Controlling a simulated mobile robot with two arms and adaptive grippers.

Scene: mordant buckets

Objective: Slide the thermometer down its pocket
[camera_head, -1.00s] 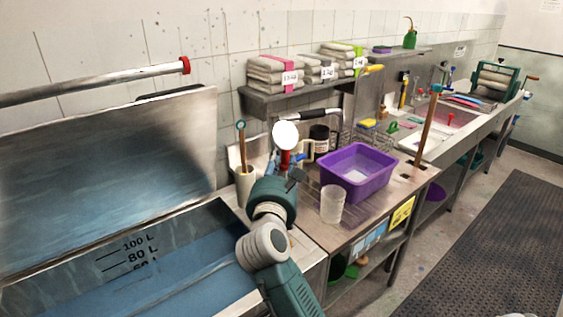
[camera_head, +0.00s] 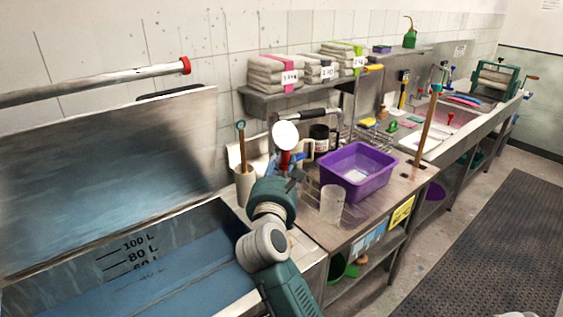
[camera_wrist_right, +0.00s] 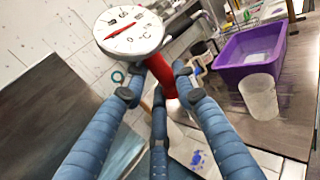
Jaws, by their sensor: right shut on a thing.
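The thermometer has a round white dial (camera_head: 285,135) with a red needle and a red sleeve (camera_wrist_right: 160,76) below it. My right gripper (camera_wrist_right: 155,84), with blue padded fingers, is shut on the red sleeve. It holds the thermometer tilted, dial uppermost, in front of the bench by the tank. The thermometer's lower end is hidden behind my gripper in the head view. I cannot make out the pocket with certainty. My left gripper is not in view.
A steel tank (camera_head: 215,215) with litre marks and blue liquid is at left. A clear beaker (camera_head: 332,204) and purple basin (camera_head: 357,180) stand to the right. The floor mat (camera_head: 490,245) is clear.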

